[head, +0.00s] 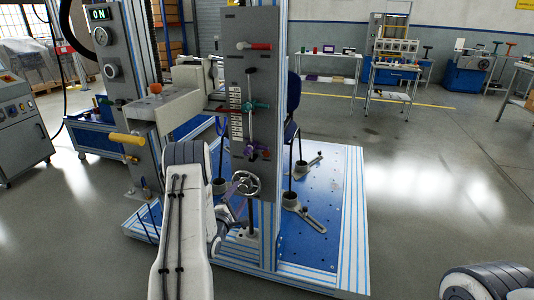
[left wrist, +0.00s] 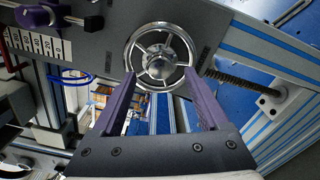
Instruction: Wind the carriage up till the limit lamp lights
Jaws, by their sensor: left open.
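A silver spoked handwheel (head: 244,184) is low on the grey upright panel (head: 250,80) in the head view. It also shows large in the left wrist view (left wrist: 137,46). My left gripper (left wrist: 160,73) is open, with its purple fingertips at the lower left and lower right of the wheel rim. I cannot tell whether they touch it. In the head view my left gripper (head: 236,196) is partly hidden behind my own arm. A white scale strip (head: 236,115) runs up the panel beside a teal knob (head: 256,106). I cannot make out a lit limit lamp. My right gripper is out of view.
A red-handled lever (head: 256,46) is high on the panel. A yellow handle (head: 127,139) and an orange knob (head: 155,88) stick out at the left. A blue perforated base (head: 330,205) lies below. Open floor (head: 430,190) is at the right.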

